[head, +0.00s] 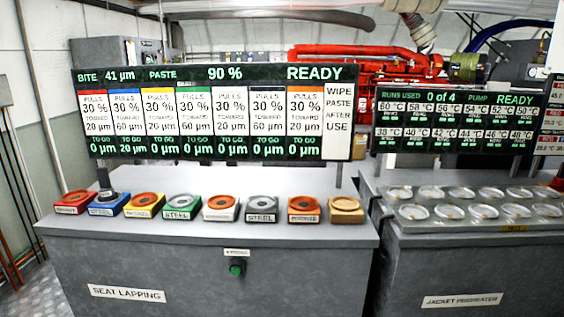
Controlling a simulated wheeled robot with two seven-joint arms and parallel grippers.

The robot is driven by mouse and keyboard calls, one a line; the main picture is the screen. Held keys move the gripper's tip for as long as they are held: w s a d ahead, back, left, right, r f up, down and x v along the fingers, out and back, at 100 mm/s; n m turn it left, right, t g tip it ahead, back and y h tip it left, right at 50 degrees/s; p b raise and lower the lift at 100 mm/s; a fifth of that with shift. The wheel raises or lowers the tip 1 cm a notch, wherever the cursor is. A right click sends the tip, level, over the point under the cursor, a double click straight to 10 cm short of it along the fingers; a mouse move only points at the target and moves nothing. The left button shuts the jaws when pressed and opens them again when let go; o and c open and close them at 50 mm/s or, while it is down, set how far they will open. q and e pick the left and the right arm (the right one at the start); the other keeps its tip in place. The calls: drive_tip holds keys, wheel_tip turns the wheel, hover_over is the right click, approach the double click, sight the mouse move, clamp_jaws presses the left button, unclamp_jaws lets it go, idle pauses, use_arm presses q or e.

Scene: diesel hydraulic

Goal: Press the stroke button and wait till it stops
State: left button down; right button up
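A green round button (237,268) sits on the front face of the grey seat lapping bench (150,262). A small white label (236,252) above it is too small to read surely. The display board (220,112) over the bench shows bite 41 µm, paste 90 % and READY. Its second column shows 20 µm to go; the other columns show 0 µm. Neither of my grippers is in view.
Several coloured blocks with round seats, such as the yellow one (144,206), line the bench top. On the right stands the jacket preheater bench (450,270) with round lids and its own display (458,120). Red machinery (355,65) is behind. The bench front is unobstructed.

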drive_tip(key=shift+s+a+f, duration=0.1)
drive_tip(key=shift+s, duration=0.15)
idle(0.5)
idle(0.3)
